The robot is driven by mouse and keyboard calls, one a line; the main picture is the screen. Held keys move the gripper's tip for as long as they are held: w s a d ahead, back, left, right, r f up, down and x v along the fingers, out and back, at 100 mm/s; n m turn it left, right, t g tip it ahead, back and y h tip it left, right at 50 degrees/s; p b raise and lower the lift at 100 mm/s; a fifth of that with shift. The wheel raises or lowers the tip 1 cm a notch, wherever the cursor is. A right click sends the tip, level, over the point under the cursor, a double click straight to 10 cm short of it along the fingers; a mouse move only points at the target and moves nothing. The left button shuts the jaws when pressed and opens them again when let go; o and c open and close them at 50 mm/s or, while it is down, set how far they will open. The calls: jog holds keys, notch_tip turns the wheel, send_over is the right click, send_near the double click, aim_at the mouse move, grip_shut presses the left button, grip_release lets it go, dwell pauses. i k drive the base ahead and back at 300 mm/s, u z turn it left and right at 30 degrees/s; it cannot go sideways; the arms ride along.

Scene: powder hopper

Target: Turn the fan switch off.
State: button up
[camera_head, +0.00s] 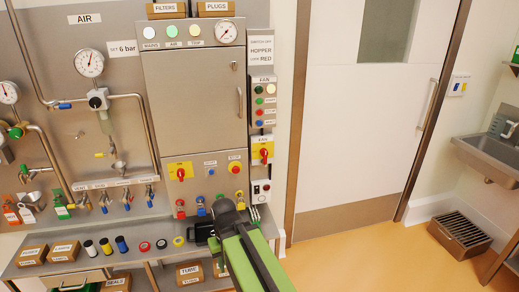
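A narrow grey side panel right of the main cabinet carries a small label (264,79) that seems to read FAN, with a column of coloured buttons or lamps below it. Lower on this panel is a red rotary switch (264,153) on a yellow plate. Below that is a small black rocker-like switch (261,188). Which of these is the fan switch, and its position, is too small to tell. My gripper (226,208) is the dark end of my green arm, low in front of the cabinet. It is apart from the red switch; its fingers are not clear.
A second red rotary switch (181,173) on yellow and a red button (234,168) sit on the cabinet (195,95). A shelf (130,262) below holds tapes and boxes. A white door (365,110), a sink (490,150) and open floor (350,265) lie to the right.

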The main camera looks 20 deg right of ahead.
aim_at(264, 151)
jog(key=u, duration=0.4)
jog(key=i, duration=0.6)
jog(key=u, duration=0.55)
